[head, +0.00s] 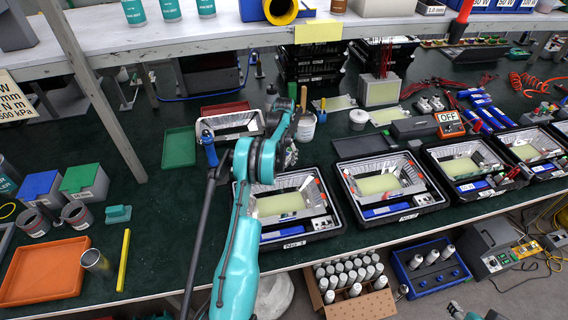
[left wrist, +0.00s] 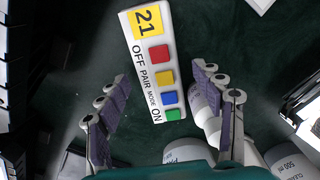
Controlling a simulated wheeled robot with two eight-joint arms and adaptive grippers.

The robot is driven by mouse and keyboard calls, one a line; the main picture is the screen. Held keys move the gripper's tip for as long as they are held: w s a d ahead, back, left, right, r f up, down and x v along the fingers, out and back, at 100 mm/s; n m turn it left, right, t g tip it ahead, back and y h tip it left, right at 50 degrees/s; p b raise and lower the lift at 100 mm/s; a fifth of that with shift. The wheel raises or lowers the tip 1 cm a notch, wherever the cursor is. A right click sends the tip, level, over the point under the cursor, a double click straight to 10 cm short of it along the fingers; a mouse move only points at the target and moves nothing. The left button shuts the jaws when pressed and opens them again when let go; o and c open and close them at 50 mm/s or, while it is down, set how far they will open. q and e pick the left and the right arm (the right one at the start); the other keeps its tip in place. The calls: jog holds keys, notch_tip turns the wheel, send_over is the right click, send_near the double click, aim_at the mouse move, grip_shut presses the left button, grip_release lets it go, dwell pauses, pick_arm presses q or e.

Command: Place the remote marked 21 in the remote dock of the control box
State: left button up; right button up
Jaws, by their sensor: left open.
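The remote marked 21 (left wrist: 152,65) is a white bar with a yellow label and red, yellow, blue and green buttons. In the left wrist view it lies on the dark green surface, slightly tilted, between the fingers of my left gripper (left wrist: 160,78). The gripper is open, with a gap on both sides of the remote. In the head view my left gripper (head: 288,152) is mostly hidden by its own arm, and I cannot make out the remote there. An orange box with an OFF display (head: 449,124) stands at right; I cannot tell whether it is the control box.
Black trays with floodlight housings (head: 390,219) line the front of the table. A white tub (head: 305,127) stands near the gripper; white bottles (left wrist: 290,163) show in the wrist view. A shelf (head: 215,42) crosses above. Green table surface is bare at left centre.

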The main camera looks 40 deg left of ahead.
pick_arm(q)
jog(key=shift+r, duration=0.1)
jog(key=c, duration=1.4)
